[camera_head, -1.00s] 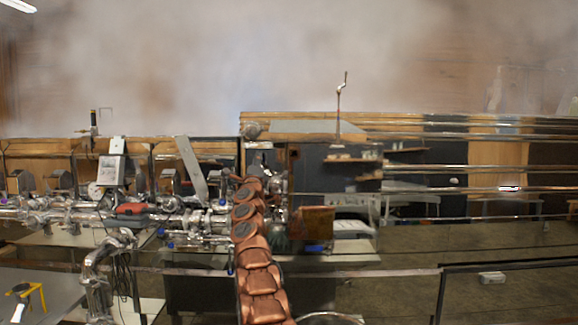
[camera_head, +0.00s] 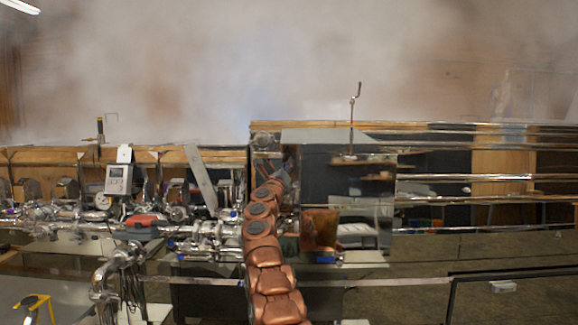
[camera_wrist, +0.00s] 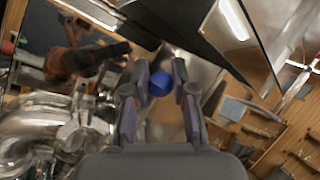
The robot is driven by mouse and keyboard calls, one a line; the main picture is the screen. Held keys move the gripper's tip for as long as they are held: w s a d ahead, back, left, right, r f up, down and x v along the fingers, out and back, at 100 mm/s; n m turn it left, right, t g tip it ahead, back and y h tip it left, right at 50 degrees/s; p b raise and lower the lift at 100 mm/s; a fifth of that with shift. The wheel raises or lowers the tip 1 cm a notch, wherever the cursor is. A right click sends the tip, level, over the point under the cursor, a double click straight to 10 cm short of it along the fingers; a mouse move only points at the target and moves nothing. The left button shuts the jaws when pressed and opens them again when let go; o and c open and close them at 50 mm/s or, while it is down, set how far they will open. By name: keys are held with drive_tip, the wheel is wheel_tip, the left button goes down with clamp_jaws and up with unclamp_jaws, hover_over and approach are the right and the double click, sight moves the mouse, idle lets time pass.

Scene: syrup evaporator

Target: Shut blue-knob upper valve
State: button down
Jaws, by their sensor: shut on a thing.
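The blue knob (camera_wrist: 160,84) shows in the wrist view between the two fingers of my gripper (camera_wrist: 160,72). It looks round and smooth. The fingers are shut on it from both sides. Its stem and valve body are largely hidden behind the knob and fingers. In the head view my copper-coloured arm reaches up to the steel evaporator's left end, and the gripped knob cannot be made out there.
Shiny pipework lies left of my fingers (camera_wrist: 35,125). In the head view a grey meter box (camera_head: 118,180) and a red-and-grey tool (camera_head: 144,222) sit among pipes on the left. The steel evaporator box (camera_head: 375,215) stands close right of my arm.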

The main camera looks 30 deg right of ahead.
drive_tip(key=shift+d+f, duration=0.25)
drive_tip(key=shift+f, duration=0.1)
drive_tip(key=c, duration=1.1)
unclamp_jaws()
drive_tip(key=shift+o, duration=0.9)
drive_tip(key=shift+r, duration=0.15)
drive_tip(key=shift+a, duration=0.1)
drive_tip(key=shift+a+r, duration=0.15)
drive_tip(key=shift+r, duration=0.05)
drive_tip(key=shift+s+a+r, duration=0.1)
drive_tip(key=shift+s+a, duration=0.1)
drive_tip(key=shift+s, duration=0.05)
drive_tip(key=shift+s+a, duration=0.1)
drive_tip(key=shift+s, duration=0.1)
drive_tip(key=shift+a, duration=0.1)
drive_tip(key=shift+s, duration=0.15)
